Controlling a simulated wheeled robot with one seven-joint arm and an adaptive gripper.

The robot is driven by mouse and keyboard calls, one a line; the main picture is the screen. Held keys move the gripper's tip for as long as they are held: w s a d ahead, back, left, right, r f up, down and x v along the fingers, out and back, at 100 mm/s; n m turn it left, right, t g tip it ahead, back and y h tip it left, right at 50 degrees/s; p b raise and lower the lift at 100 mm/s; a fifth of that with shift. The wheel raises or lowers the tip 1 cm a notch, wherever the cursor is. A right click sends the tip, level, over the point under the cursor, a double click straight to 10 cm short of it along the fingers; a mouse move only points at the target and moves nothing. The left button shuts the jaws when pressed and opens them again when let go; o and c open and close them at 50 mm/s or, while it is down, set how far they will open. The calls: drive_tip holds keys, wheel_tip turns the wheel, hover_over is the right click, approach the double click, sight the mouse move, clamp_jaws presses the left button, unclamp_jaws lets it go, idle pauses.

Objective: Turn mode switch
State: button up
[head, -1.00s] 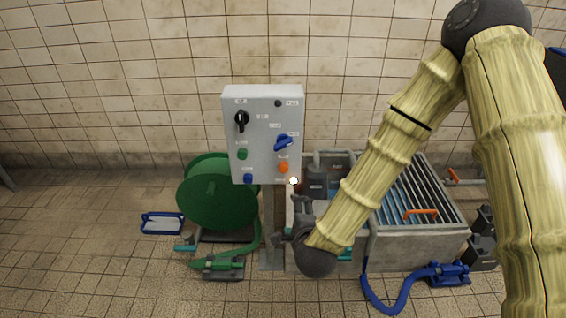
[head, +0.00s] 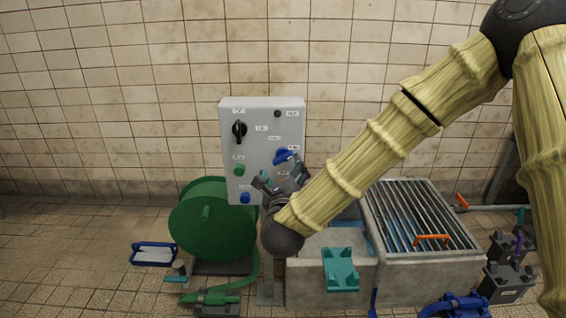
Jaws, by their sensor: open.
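A light grey control box (head: 250,150) stands in front of the tiled wall. It bears a black rotary switch (head: 239,129) at the upper left and a blue rotary switch (head: 283,156) at the right, its handle slanted. The labels are too small to read, so I cannot tell which one is the mode switch. My gripper (head: 279,181) is open at the lower right of the box, just below the blue switch. I cannot tell whether it touches the box. It hides the orange button area.
A green button (head: 239,170) and a blue button (head: 245,197) are on the box's left side. A green hose reel (head: 210,222) stands at lower left. A concrete basin with a metal grating (head: 420,215) stands at right. The wall left of the box is clear.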

sight(283, 160)
drive_tip(key=shift+w+b, duration=0.55)
drive_tip(key=shift+w, duration=3.05)
drive_tip(key=shift+c, duration=0.4)
drive_tip(key=c, duration=0.9)
